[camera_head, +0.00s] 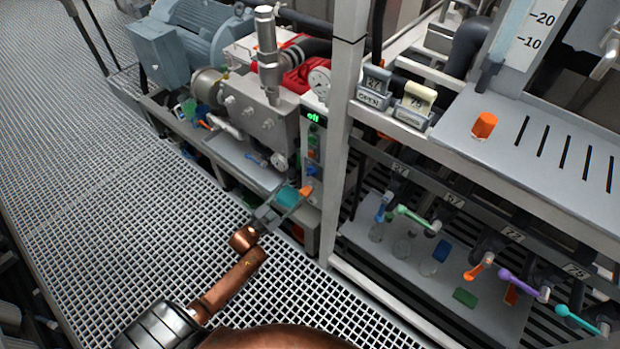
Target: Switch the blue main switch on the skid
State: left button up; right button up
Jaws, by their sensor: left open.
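The skid's narrow control panel (315,140) stands against the pale upright post. Its small display (313,117) glows green and appears to read "off". A small blue switch (311,170) sits low on the panel, below green and red-orange parts. My left gripper (272,208) is open, at the end of my copper-coloured arm, low and to the left of the blue switch and apart from it. A teal piece (287,197) shows right at the fingertips, and I cannot tell whether they touch it. My right gripper is not in view.
An orange handle (306,190) juts out just below the blue switch. A pump block (262,125) and a grey-blue motor (185,45) stand left of the panel. Several coloured valve levers (415,219) line the right rack. The grating floor (110,200) is open on the left.

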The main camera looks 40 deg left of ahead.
aim_at(309, 174)
pick_arm(q)
jog(key=shift+t, duration=0.3)
jog(key=w, duration=0.2)
jog(key=w+r+b, duration=0.1)
jog(key=w, duration=0.2)
jog(key=w+d+r+b, duration=0.1)
jog(key=w, duration=0.1)
jog(key=shift+w, duration=0.3)
jog(key=shift+w+r, duration=0.1)
jog(key=shift+w, duration=0.35)
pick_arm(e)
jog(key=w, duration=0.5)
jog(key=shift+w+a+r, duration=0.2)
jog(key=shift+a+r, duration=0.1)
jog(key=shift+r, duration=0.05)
pick_arm(q)
jog(key=shift+r, duration=0.1)
grip_shut()
